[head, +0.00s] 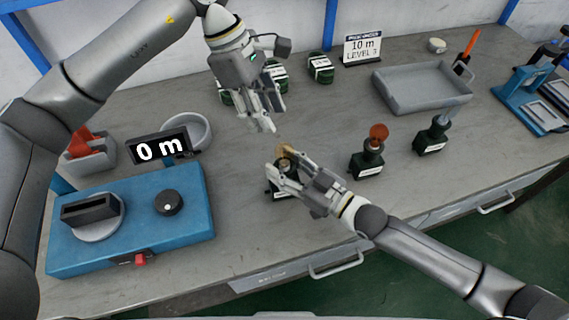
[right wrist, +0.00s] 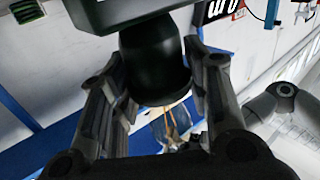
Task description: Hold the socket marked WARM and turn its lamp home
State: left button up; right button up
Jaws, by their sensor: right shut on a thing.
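My right gripper (head: 282,168) is shut on a dark socket (head: 283,192) standing on the bench left of the other sockets. In the right wrist view the black socket (right wrist: 152,55) sits between the two fingers. An amber-tinted lamp (head: 285,149) rises from its top, and its clear glass with orange strands shows in the right wrist view (right wrist: 172,122). The socket's marking cannot be read. My left gripper (head: 275,120) is above the lamp, apart from it, fingers pointing down; it looks open and empty.
Two dark sockets stand to the right, one with an orange-red lamp (head: 379,133), one with a greyish lamp (head: 444,116). A blue device (head: 130,255) with a knob and a "0 m" display (head: 159,147) are at left. A grey tray (head: 420,102) and a "10 m LEVEL 3" sign (head: 362,48) are behind.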

aim_at(285, 147)
pick_arm(q)
jog(key=o, duration=0.3)
jog(key=shift+d+n, duration=0.1)
jog(key=shift+n, duration=0.3)
jog(key=shift+o, duration=0.2)
jog(key=d+n, duration=0.1)
jog(key=n, duration=0.3)
jog(key=n+y, duration=0.1)
jog(key=n, duration=0.3)
jog(key=s+d+n, duration=0.1)
jog(key=n, duration=0.3)
jog(key=shift+d+r+n+t+y, duration=0.3)
jog(key=shift+r+n+y, duration=0.1)
jog(key=n, duration=0.4)
jog(key=n+y, duration=0.1)
jog(key=n, duration=0.1)
jog(key=shift+s+d+r+n, duration=0.15)
jog(key=shift+s+d+n, duration=0.1)
jog(key=shift+d+n, duration=0.15)
jog(key=n, duration=0.4)
jog(key=n+y, duration=0.1)
jog(key=n, duration=0.1)
jog(key=shift+s+d+f+n+t, duration=0.1)
jog(key=shift+d+f+n+t, duration=0.1)
jog(key=shift+f+n+t, duration=0.15)
notch_tip(285, 147, down, 11)
jog(key=shift+f, duration=0.1)
jog(key=shift+c, duration=0.4)
